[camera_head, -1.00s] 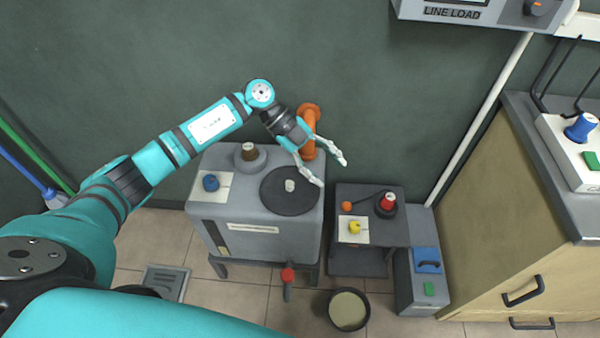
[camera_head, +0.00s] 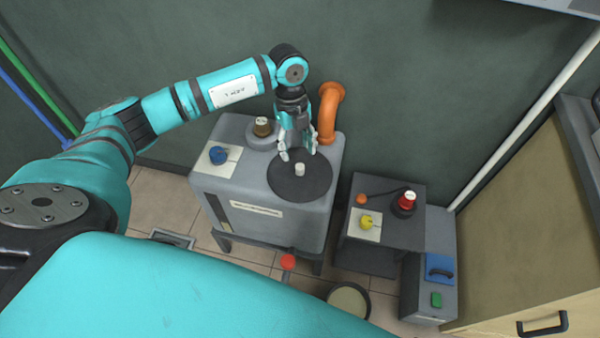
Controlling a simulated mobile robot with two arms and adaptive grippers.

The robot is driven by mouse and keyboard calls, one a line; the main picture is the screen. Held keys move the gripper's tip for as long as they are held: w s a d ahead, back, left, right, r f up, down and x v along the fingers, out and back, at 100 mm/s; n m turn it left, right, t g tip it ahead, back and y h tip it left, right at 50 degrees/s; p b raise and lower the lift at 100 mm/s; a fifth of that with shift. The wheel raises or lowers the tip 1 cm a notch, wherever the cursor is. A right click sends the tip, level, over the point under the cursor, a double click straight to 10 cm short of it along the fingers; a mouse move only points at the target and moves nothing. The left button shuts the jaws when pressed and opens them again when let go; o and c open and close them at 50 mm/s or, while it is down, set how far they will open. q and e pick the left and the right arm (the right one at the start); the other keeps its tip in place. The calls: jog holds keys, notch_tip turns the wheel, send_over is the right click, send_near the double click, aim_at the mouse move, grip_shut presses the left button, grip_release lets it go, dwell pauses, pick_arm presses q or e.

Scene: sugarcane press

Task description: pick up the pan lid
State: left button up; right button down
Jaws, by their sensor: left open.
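The pan lid (camera_head: 304,188) is a dark round disc with a pale knob (camera_head: 299,170) at its middle. It lies flat on top of the grey press cabinet (camera_head: 275,222). My left gripper (camera_head: 298,154) is open, with its pale fingers pointing down over the back part of the lid, just behind the knob. Whether the fingertips touch the lid I cannot tell. Nothing is between the fingers. My right gripper is not in view.
An orange pipe (camera_head: 329,112) rises close to the right of my left gripper. A brown-topped knob (camera_head: 262,127) and a blue knob (camera_head: 218,155) are on the cabinet's left. A low grey table (camera_head: 388,232) with red and yellow controls stands to the right. A pan (camera_head: 349,299) is on the floor.

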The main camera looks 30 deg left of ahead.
aim_at(300, 166)
pick_arm(q)
jog(key=f, duration=0.4)
jog(key=d+f, duration=0.1)
jog(key=shift+s+f+b, duration=0.25)
jog(key=shift+f+b, duration=0.15)
jog(key=shift+r, duration=0.1)
grip_shut()
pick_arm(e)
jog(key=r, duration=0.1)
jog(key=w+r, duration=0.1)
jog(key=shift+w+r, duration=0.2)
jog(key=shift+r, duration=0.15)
